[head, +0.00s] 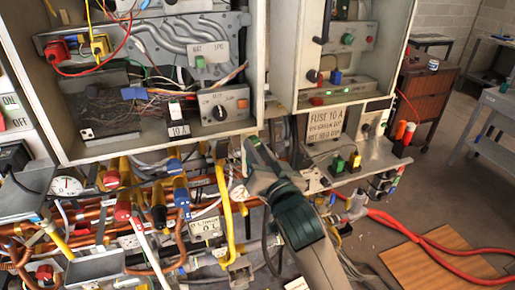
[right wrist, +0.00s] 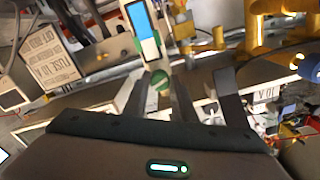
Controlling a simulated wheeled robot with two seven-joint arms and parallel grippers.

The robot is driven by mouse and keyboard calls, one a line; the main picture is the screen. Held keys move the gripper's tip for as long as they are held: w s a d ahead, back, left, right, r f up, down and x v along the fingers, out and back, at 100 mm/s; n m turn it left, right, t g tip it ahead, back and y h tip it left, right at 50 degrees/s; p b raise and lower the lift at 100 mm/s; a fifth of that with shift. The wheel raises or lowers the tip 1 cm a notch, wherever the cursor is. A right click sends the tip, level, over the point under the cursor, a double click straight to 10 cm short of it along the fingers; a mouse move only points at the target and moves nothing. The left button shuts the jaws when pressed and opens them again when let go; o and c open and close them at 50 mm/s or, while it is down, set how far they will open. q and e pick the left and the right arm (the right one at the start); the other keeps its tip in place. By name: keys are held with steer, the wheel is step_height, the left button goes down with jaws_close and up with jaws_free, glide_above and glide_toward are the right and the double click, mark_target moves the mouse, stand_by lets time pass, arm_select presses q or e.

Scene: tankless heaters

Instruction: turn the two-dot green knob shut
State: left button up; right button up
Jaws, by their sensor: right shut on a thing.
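A round green knob (right wrist: 161,82) shows in the right wrist view between the dark fingers of my right gripper (right wrist: 163,92). The fingers are closed on it. Any dots on it are too small to make out. In the head view my right gripper (head: 251,146) reaches up from the lower middle to just below the left heater's open casing, and its hand hides the held knob. Another green knob (head: 337,164) stands on the right shelf, apart from the gripper. My left gripper is not in view.
Copper pipes, valves and a yellow pipe (head: 226,215) crowd the left of my right arm. Red hoses (head: 440,248) cross a wooden board (head: 425,265) on the floor.

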steer(key=shift+r+m+p, duration=0.1)
steer(key=shift+m+p, duration=0.55)
steer(key=shift+m, duration=0.85)
steer(key=o, duration=1)
steer(key=shift+o, duration=0.2)
steer(key=shift+s, duration=0.1)
steer(key=p+v, duration=0.4)
steer(key=v, duration=1.3)
